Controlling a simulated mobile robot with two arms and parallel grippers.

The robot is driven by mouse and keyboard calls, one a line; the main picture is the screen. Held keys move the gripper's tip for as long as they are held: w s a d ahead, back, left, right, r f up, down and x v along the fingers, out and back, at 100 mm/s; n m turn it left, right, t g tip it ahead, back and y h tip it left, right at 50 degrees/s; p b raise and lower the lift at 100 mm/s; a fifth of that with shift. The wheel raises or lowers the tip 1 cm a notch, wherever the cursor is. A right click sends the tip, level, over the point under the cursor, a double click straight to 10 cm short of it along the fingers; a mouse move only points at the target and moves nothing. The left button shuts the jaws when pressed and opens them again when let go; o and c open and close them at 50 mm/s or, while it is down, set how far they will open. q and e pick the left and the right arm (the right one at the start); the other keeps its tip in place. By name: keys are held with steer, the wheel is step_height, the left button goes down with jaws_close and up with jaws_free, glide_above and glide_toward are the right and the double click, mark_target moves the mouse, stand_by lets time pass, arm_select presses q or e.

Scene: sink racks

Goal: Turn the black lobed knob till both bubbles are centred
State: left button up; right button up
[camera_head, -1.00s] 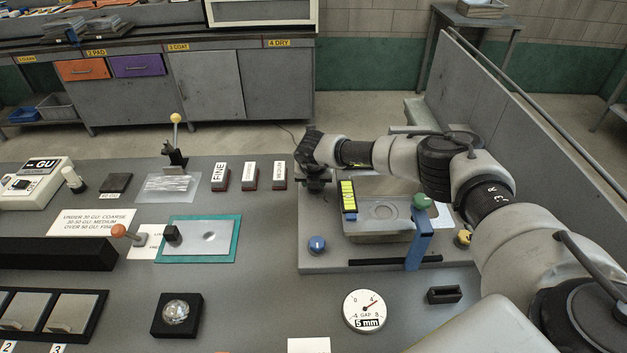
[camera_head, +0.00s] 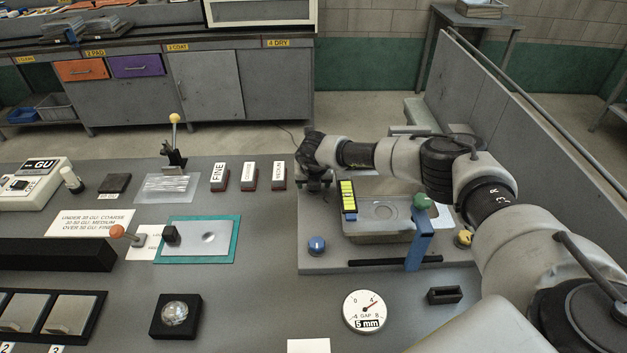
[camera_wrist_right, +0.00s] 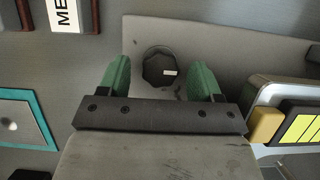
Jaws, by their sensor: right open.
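The black lobed knob (camera_wrist_right: 158,68) sits on the grey plate in the right wrist view, with a small white mark on its face. My right gripper (camera_wrist_right: 160,76) is open, its two green fingertips on either side of the knob with a gap at each side. In the head view the right gripper (camera_head: 316,172) is over the back left corner of the plate and hides the knob. My left gripper is not in view.
A blue knob (camera_head: 317,245) and a yellow knob (camera_head: 464,238) sit on the same plate (camera_head: 320,263). A metal tray (camera_head: 385,212) and a blue post with a green top (camera_head: 420,240) stand close by. A round gap dial (camera_head: 366,311) lies in front.

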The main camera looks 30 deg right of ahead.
steer(key=shift+r, duration=0.15)
steer(key=b+v, duration=0.2)
steer(key=v, duration=0.8)
steer(key=shift+r, duration=0.3)
steer(key=shift+s, duration=0.15)
